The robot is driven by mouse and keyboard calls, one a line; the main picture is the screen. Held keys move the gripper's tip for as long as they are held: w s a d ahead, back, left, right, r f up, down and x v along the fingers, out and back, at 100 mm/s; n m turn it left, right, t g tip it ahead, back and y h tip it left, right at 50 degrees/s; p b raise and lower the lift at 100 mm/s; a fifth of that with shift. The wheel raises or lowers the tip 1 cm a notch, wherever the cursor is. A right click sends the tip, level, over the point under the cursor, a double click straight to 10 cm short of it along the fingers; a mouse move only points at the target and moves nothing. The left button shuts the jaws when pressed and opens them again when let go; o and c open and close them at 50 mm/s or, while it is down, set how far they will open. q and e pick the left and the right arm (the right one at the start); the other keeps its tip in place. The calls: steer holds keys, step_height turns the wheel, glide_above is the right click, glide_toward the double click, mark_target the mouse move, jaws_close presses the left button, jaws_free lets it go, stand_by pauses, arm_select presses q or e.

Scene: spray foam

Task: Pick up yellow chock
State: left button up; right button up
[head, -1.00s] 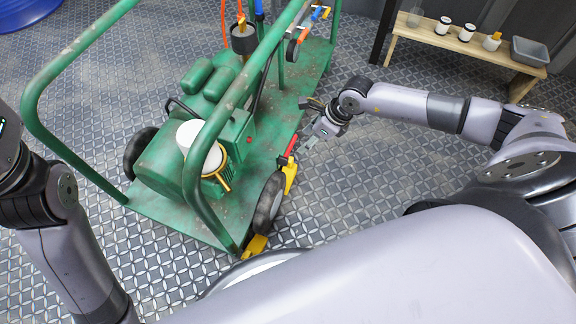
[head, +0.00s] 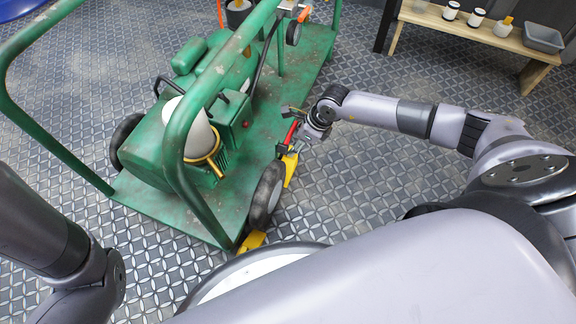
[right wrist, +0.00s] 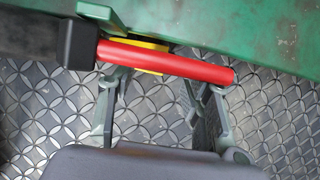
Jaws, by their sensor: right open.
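A yellow chock (head: 289,168) with a red handle (head: 291,133) stands on the floor against the cart's wheel. In the right wrist view its red handle (right wrist: 165,61) lies across the picture, with a bit of the yellow chock (right wrist: 150,46) behind it. A second yellow chock (head: 252,241) is on the near side of the same wheel. My right gripper (head: 291,142) is at the red handle. In the right wrist view the right gripper (right wrist: 160,92) is open, its fingers apart just below or around the handle; contact cannot be told. My left gripper is out of view.
The green cart (head: 240,150) with its wheel (head: 266,196) and tall rails stands close to the chocks and my right gripper. A wooden bench (head: 480,38) with small containers is at the back right. The patterned floor right of the cart is clear.

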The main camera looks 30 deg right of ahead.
mark_target(290, 148)
steer(key=b+x, duration=0.3)
steer(key=x, duration=0.1)
steer(key=shift+f, duration=0.35)
steer(key=shift+w+a+f, duration=0.15)
steer(key=shift+a+f, duration=0.05)
steer(key=shift+f, duration=0.15)
steer(key=shift+r, duration=0.1)
jaws_close()
